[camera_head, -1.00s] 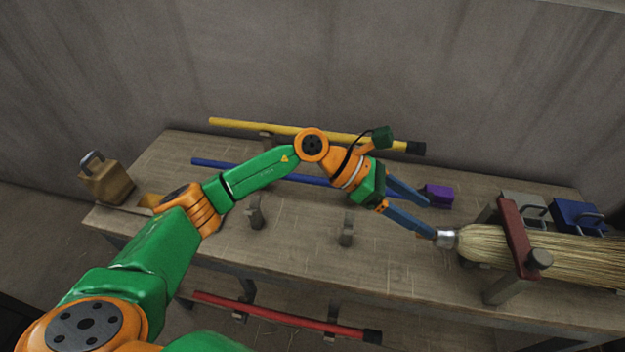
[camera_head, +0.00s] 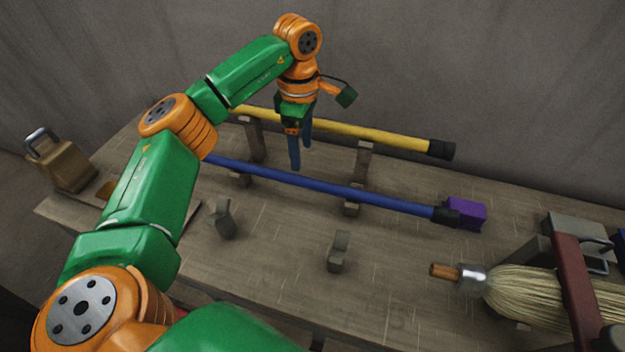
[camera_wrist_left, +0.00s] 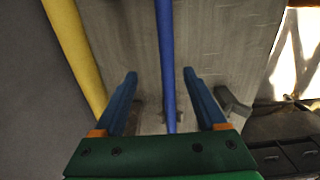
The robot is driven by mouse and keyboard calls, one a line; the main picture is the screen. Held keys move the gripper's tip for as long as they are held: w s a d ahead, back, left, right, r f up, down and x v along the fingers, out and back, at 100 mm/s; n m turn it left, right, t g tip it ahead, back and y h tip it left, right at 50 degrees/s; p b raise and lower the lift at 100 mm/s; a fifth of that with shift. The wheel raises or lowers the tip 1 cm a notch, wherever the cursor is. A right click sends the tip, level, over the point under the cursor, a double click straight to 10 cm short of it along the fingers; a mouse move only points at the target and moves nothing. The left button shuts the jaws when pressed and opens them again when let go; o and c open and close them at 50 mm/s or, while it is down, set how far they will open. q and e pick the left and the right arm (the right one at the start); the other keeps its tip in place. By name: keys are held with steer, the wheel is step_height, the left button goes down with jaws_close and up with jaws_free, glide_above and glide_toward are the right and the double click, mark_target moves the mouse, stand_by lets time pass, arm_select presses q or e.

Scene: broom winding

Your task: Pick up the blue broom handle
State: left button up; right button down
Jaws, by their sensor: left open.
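The blue broom handle (camera_head: 320,187) lies across wooden supports on the bench. Its black right end is beside a purple block (camera_head: 464,213), and my left arm hides its left end. My left gripper (camera_head: 301,154) is open and points down above the bench, near the blue handle's left half. In the left wrist view, the blue handle (camera_wrist_left: 166,55) runs between the two open fingers (camera_wrist_left: 159,77), and nothing is gripped. I cannot tell the exact height of the fingertips over the handle. My right gripper is not in view.
A yellow handle (camera_head: 370,132) lies on supports behind the blue one, close to the wall. Empty supports (camera_head: 338,252) stand in front. A straw broom head (camera_head: 530,293) is clamped at right. A brown weight-like block (camera_head: 62,163) is at left.

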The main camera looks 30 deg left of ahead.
mark_target(301, 176)
arm_select(q)
steer(key=shift+s+f, duration=0.25)
steer(key=shift+f, duration=0.1)
steer(key=f, duration=0.2)
steer(key=f+p, duration=0.1)
steer(key=f, duration=0.1)
steer(key=f+p, duration=0.1)
steer(key=f, duration=0.1)
steer(key=shift+s+d+f, duration=0.15)
steer(key=shift+s+f, duration=0.1)
steer(key=shift+s, duration=0.15)
jaws_close()
